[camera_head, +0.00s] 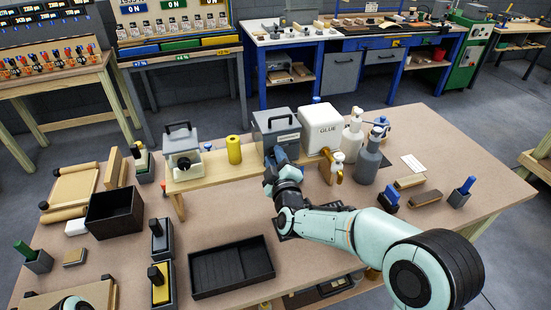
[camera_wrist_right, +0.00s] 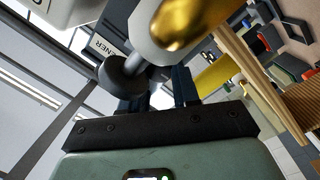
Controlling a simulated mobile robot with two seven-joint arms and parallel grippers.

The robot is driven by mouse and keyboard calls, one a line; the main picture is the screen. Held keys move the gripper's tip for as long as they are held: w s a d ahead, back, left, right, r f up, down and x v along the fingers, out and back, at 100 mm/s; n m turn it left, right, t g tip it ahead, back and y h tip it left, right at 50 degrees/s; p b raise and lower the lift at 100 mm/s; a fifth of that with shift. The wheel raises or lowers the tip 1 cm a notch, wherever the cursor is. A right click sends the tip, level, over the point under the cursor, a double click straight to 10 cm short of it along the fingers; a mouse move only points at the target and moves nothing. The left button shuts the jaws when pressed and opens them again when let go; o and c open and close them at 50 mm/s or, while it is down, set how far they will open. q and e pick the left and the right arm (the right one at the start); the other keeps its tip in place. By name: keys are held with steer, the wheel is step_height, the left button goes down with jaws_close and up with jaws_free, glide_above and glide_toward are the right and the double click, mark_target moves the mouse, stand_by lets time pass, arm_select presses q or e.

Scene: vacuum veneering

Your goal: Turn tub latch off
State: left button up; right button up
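In the right wrist view, a dark face with letters ending "ENER" (camera_wrist_right: 112,48) is close. A round black knob (camera_wrist_right: 122,76) on a grey stem and a gold part (camera_wrist_right: 187,22) are near my fingers (camera_wrist_right: 158,90). The fingers are apart; I cannot tell whether they touch the knob. My left gripper is out of view.
A light grey box (camera_head: 181,139) with a black dial stands left on the shelf, with a yellow roll (camera_head: 234,150) between. Grey and white bottles (camera_head: 368,160) stand right of the GLUE tub. Black trays (camera_head: 232,268) occupy the front table.

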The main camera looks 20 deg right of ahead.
jaws_close()
steer(key=shift+m+b, duration=0.55)
steer(key=shift+m, duration=0.15)
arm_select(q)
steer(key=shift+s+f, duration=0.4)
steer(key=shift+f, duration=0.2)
arm_select(e)
steer(key=o, duration=0.9)
jaws_free()
steer(key=shift+s, duration=0.5)
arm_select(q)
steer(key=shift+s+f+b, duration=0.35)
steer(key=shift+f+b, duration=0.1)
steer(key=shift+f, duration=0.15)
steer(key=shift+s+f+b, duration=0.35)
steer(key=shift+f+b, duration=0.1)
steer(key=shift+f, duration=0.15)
arm_select(e)
steer(key=s, duration=1.2)
steer(key=shift+s+a+r, duration=0.15)
steer(key=shift+a, duration=0.25)
